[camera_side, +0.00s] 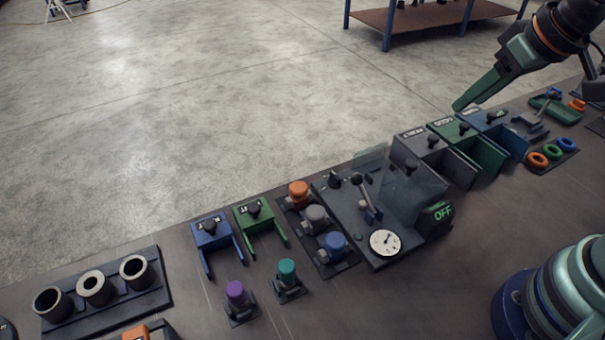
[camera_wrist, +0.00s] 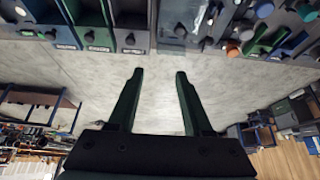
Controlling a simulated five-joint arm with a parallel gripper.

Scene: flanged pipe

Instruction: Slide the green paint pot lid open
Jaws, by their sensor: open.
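My gripper (camera_side: 462,106) has green fingers and hangs at the bench's far edge, at upper right in the side view. In the wrist view its two fingers (camera_wrist: 160,71) are apart, with only floor between them. The likeliest green lid is the labelled green box top with a dark knob (camera_side: 452,131); it stands between a grey box and a blue box, near the fingers. The same green box shows upper left in the wrist view (camera_wrist: 98,40). I cannot tell whether the fingers touch it. Another labelled green piece with a knob and two prongs (camera_side: 260,220) lies farther left.
The grey box (camera_side: 418,148) and blue box (camera_side: 500,130) stand close beside the green one. A panel with a gauge (camera_side: 385,242) and clear cover is left of them. Coloured rings (camera_side: 552,152) and a green tray (camera_side: 549,108) lie to the right. Floor lies beyond the edge.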

